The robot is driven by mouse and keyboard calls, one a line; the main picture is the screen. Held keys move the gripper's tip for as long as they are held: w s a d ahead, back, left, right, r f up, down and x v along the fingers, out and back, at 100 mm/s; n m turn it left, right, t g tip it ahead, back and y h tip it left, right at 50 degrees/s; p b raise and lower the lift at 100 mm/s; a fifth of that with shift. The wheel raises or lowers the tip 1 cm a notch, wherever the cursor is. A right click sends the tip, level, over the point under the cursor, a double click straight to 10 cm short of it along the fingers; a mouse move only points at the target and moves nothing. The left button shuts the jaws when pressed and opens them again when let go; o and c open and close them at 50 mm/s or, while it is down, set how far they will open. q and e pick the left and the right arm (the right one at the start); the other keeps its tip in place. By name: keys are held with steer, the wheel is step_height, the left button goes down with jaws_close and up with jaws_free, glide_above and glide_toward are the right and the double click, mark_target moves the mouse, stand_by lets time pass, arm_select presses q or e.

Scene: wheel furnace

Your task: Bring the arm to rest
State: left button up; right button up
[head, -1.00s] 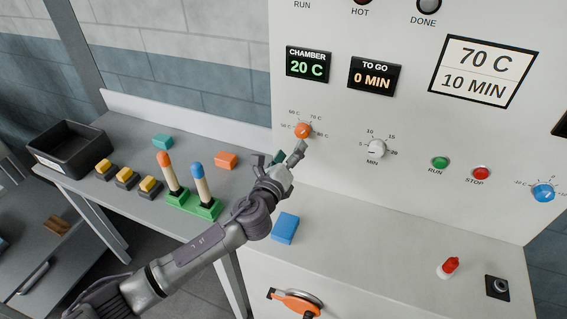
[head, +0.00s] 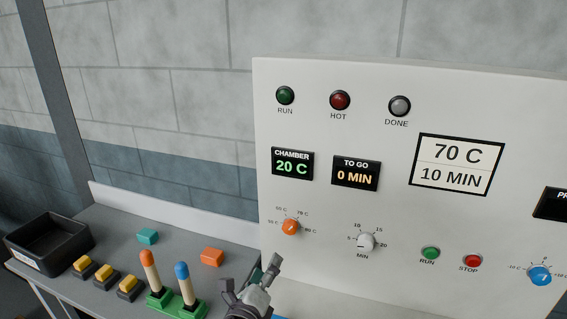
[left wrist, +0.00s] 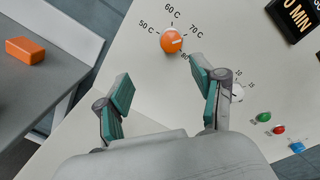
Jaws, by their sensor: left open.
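My left gripper (head: 256,285) is at the bottom of the head view, in front of the furnace panel (head: 330,218). In the left wrist view my left gripper (left wrist: 162,98) has its fingers apart with nothing between them. The orange temperature knob (head: 290,227) is on the panel, above and to the right of the gripper in the head view. It also shows in the left wrist view (left wrist: 171,41), beyond the fingertips and apart from them. The white minute knob (head: 366,241) is to its right. My right gripper is not in view.
A bench on the left holds a black bin (head: 48,245), several yellow-topped blocks (head: 104,272), a teal block (head: 148,236), an orange block (head: 212,257) and two pegs in green bases. The chamber display (head: 292,164) reads 20 C; the TO GO display (head: 356,173) reads 0 MIN.

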arm_select(q)
steer(key=s+a+f+n+g+y, duration=0.3)
steer(key=s+a+f+n+g, duration=0.15)
steer(key=s+n, duration=0.35)
steer(key=s+a+f+n+g+y, duration=0.2)
steer(key=s+a+f+n+g, duration=0.1)
steer(key=s+a+f+n, duration=0.5)
steer(key=s+a+f+n+g, duration=0.25)
steer(key=s+n+g, duration=0.35)
steer(key=s+n, duration=0.7)
steer(key=s+f+m+g+b, duration=0.1)
steer(key=s+f+b, duration=0.2)
steer(key=f, duration=1.3)
steer(key=s+f+m+g+b, duration=0.1)
steer(key=s+f+m+b, duration=0.15)
steer(key=f, duration=1.45)
steer(key=s+a+f+b, duration=0.3)
steer(key=s+f, duration=1.3)
steer(key=f, duration=0.1)
steer(key=shift+a, duration=0.2)
